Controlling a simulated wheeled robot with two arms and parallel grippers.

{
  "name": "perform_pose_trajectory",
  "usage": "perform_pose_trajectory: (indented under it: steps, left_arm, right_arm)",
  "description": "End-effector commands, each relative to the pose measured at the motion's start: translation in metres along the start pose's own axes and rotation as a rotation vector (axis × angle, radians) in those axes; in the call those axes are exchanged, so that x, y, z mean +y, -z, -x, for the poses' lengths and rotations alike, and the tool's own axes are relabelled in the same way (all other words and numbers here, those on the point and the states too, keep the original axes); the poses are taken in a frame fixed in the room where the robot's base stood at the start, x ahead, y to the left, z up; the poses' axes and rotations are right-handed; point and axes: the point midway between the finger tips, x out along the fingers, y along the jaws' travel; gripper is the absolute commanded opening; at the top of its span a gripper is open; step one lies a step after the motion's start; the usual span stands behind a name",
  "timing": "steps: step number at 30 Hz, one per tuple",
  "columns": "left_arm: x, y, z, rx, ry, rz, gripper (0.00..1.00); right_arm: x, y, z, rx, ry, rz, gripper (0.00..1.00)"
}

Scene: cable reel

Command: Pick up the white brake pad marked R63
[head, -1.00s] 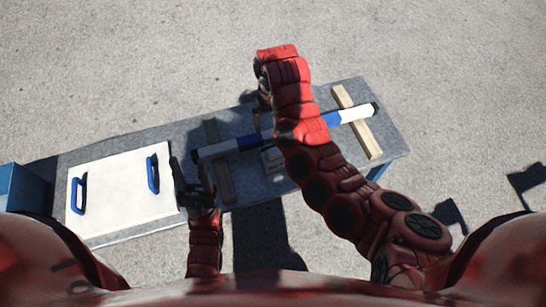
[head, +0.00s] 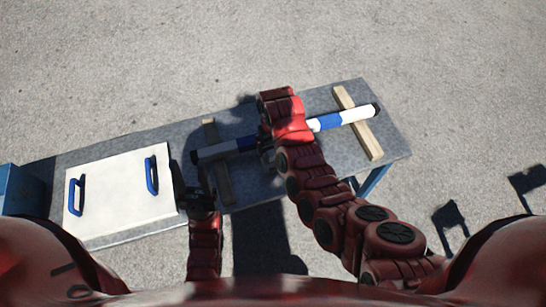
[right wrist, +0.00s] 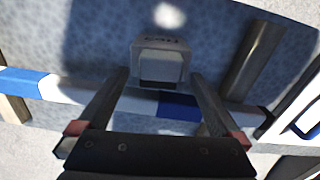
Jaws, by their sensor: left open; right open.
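The pale, whitish block (right wrist: 160,65) that looks like the brake pad stands on the grey tabletop in the right wrist view. Its marking is too blurred to read. My right gripper (right wrist: 158,82) is open, its two fingers reaching toward the block's near end, one on each side; I cannot tell whether they touch it. In the head view my right gripper (head: 266,140) is over the table beside the striped pole and mostly covers the block. My left gripper (head: 195,190) is open and empty near the table's front edge, right of the white board.
A blue-and-white pole (head: 328,122) lies across two wooden battens (head: 358,125) and passes by my right gripper. A white board (head: 118,195) with two blue handles (head: 152,175) lies on the left of the table. A blue box (head: 18,190) stands at the far left.

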Motion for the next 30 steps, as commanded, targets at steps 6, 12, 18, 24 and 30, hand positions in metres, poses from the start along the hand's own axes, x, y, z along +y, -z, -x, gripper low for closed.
perform_pose_trajectory:
  steps: [6, 12, 18, 24, 30]
  left_arm:
    - [0.000, 0.001, -0.005, -0.001, 0.000, 0.000, 0.50]
    - [0.000, 0.001, -0.005, 0.000, 0.000, 0.000, 0.50]
    - [0.000, 0.001, -0.005, 0.000, 0.000, 0.000, 0.50]
    - [0.000, 0.001, -0.005, 0.000, 0.000, 0.000, 0.50]
    - [0.000, 0.001, -0.005, 0.000, 0.000, 0.000, 0.50]
  right_arm:
    - [0.001, 0.000, -0.013, -0.001, 0.000, -0.001, 1.00]
    - [0.001, 0.000, -0.014, 0.000, 0.000, -0.002, 1.00]
    - [0.001, 0.000, -0.013, 0.000, 0.000, -0.001, 0.66]
    - [0.001, 0.000, -0.014, 0.000, 0.000, -0.001, 0.30]
    - [0.001, 0.000, -0.013, 0.000, 0.000, -0.001, 0.00]
